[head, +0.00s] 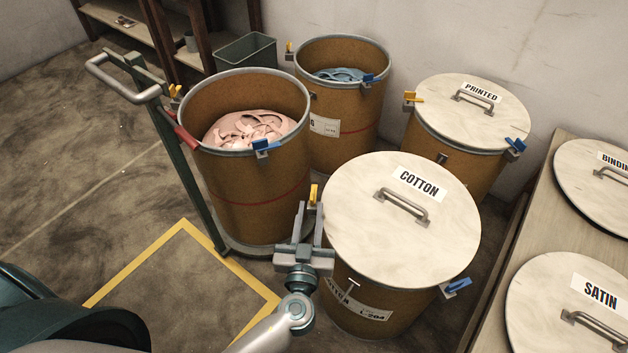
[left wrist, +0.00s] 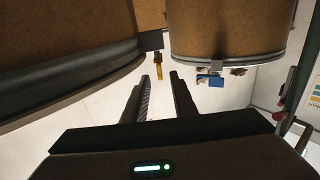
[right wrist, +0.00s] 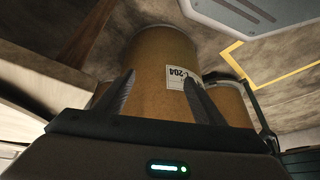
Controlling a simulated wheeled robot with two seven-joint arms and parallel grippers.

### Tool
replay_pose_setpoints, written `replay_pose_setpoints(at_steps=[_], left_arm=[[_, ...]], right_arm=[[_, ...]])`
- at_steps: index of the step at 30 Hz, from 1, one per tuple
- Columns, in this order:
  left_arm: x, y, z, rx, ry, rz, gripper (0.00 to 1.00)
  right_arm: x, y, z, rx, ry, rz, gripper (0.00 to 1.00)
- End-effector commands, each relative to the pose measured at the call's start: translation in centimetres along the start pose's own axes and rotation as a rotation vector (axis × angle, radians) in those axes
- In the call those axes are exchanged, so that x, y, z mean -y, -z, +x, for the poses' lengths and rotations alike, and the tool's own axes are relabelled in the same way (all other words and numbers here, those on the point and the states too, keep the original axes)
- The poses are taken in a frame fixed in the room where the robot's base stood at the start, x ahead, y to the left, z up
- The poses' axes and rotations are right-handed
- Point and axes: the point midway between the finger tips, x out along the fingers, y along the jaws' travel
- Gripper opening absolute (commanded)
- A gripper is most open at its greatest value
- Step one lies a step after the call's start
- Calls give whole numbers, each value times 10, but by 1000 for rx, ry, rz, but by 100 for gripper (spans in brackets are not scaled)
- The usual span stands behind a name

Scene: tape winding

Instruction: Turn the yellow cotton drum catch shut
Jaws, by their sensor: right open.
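The cotton drum (head: 350,312) is brown with a pale lid (head: 400,240) marked COTTON. Its yellow catch (head: 313,194) sticks up at the left edge of the lid. My left gripper (head: 308,212) is just below that catch, beside the drum. In the left wrist view the yellow catch (left wrist: 159,72) shows just beyond the open fingertips, with the view upside down; I cannot tell whether they touch it. The drum's blue catch (head: 457,287) is at its right front. My right gripper (right wrist: 160,74) is open and empty, facing the labelled side of the cotton drum (right wrist: 150,75).
An open drum of pink fabric (head: 245,190) stands left of the cotton drum on a cart with a handle (head: 130,80). An open drum of blue fabric (head: 340,120) and the lidded PRINTED drum (head: 470,125) stand behind. The SATIN lid (head: 560,290) is at right. Floor at left is clear.

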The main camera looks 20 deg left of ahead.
Motion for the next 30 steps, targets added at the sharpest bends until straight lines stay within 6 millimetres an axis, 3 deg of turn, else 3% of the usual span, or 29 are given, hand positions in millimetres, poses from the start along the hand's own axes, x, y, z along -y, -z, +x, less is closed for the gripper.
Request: replay_pose_setpoints(at_steps=[9,15,30], left_arm=[[0,2,58,-1,1,1,25],[0,1,83,-1,1,2,25],[0,0,94,0,0,0,25]], right_arm=[[-17,-11,-5,87,-42,5,63],[-22,-12,-7,115,-53,5,63],[-22,-17,-9,134,-56,6,63]])
